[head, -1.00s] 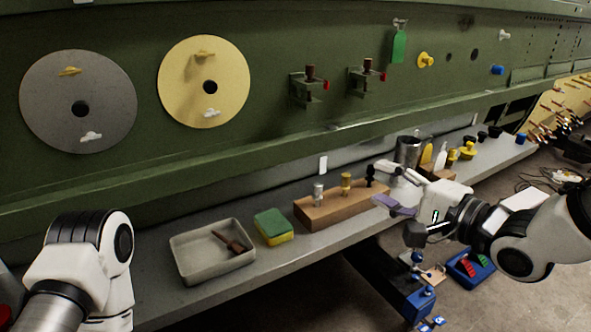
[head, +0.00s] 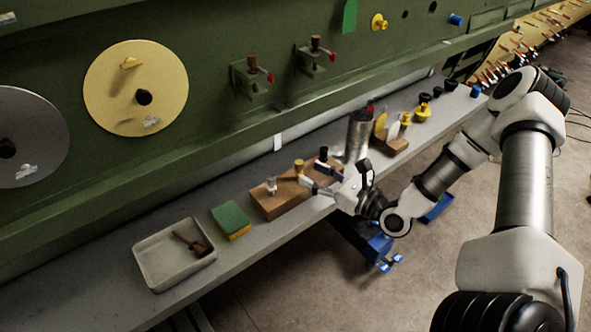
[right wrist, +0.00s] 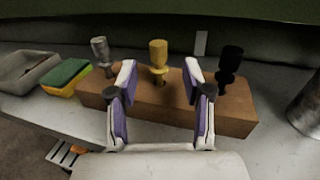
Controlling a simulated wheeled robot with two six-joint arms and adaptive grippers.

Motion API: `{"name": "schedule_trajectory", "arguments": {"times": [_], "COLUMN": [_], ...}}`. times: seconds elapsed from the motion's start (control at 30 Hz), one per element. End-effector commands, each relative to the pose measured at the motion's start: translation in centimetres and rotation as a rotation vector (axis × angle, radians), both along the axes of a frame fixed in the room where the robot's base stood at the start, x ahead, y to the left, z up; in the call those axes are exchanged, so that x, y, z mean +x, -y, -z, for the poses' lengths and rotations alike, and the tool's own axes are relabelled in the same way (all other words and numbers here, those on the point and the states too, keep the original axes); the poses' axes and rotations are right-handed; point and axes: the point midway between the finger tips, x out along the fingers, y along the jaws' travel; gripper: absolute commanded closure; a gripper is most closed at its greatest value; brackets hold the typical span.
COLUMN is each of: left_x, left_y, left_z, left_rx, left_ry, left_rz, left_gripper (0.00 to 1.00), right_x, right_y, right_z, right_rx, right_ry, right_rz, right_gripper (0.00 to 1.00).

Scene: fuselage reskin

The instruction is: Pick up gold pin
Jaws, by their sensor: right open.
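The gold pin (head: 298,167) stands upright in a brown wooden block (head: 268,208) on the grey shelf, between a silver pin (head: 271,184) and a black pin (head: 323,154). My right gripper (head: 309,186) is at the front of the block, close to the gold pin. In the right wrist view the gold pin (right wrist: 158,60) shows between the two open fingers (right wrist: 160,85), beyond their tips or level with them; I cannot tell which. Nothing is held. My left gripper is not in view.
A green and yellow sponge (head: 231,219) and a grey tray (head: 150,262) with a brown tool lie left of the block. A metal cup (head: 357,136) and a smaller wooden block (head: 390,143) stand right of it. The green panel (head: 200,150) rises behind the shelf.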

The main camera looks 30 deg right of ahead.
Motion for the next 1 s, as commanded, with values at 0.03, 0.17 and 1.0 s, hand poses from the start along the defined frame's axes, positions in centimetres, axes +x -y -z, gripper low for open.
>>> {"name": "schedule_trajectory", "arguments": {"times": [0.03, 0.17, 1.0], "left_x": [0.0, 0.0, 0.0], "left_y": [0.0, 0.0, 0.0], "left_z": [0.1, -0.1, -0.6], "left_rx": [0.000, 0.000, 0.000], "left_ry": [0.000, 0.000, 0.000], "left_rz": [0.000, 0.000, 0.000], "left_gripper": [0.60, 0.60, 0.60], "right_x": [0.3, 1.6, 4.9], "right_y": [-0.2, -0.9, -2.0], "right_z": [0.0, -0.3, -0.6], "right_rx": [-0.002, -0.004, -0.001], "right_ry": [0.000, 0.000, 0.001], "right_rz": [-0.003, -0.007, -0.001], "right_gripper": [0.50, 0.50, 1.00]}}
